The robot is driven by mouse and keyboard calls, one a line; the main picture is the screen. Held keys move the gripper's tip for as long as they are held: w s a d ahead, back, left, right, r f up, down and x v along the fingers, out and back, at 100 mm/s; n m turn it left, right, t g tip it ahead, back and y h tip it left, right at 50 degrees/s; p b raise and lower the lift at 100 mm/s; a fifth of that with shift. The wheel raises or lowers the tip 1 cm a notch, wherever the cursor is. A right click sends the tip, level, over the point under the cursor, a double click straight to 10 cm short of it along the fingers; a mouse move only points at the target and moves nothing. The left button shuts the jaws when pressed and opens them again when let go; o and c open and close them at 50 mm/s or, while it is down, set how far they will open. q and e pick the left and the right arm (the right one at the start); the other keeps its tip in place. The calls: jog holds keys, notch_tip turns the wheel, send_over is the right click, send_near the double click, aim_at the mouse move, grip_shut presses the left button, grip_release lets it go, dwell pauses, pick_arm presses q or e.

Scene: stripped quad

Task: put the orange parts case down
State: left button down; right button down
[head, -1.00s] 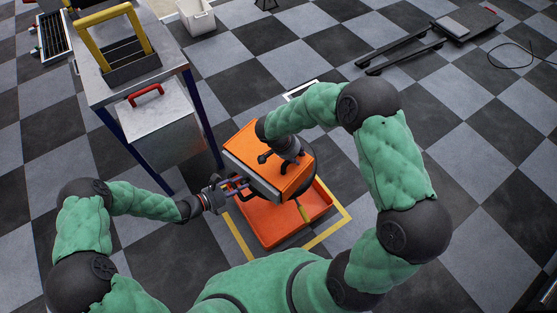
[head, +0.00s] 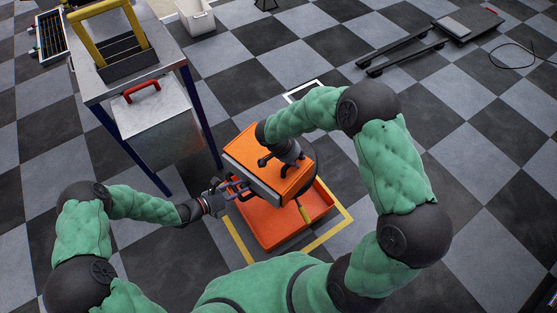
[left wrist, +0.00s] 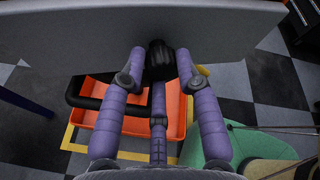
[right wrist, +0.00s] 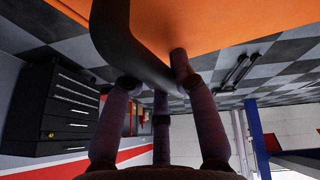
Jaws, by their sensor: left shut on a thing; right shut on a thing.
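The orange parts case (head: 262,150), with an orange top and grey sides, hangs tilted between my two grippers, above a shallow orange tray (head: 270,235) on the floor. My left gripper (head: 235,190) is shut at the case's near left side. In the left wrist view its fingers (left wrist: 162,75) close around a black grip below the case's grey face (left wrist: 150,30). My right gripper (head: 282,152) is over the case's top. In the right wrist view its fingers (right wrist: 155,80) close at a black handle bar (right wrist: 122,40) beside the orange face (right wrist: 220,20). The case hides part of the tray.
A metal workbench (head: 165,58) with a yellow-handled carrier (head: 125,68) and a red-handled grey box (head: 160,120) stands left of the case.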

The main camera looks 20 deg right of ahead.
pick_arm(q)
jog(key=c, duration=0.9)
grip_release()
pick_arm(e)
jog(key=c, duration=1)
grip_release()
jog(key=shift+f, duration=0.15)
pick_arm(q)
jog(key=shift+a, duration=0.1)
pick_arm(e)
jog(key=shift+a+r, duration=0.2)
jog(key=shift+r, duration=0.35)
pick_arm(q)
jog(key=v, duration=1.1)
jog(key=shift+a, duration=0.4)
pick_arm(e)
jog(key=v, duration=1.1)
pick_arm(q)
jog(key=shift+s+r, duration=0.1)
pick_arm(e)
jog(key=shift+a+f, duration=0.1)
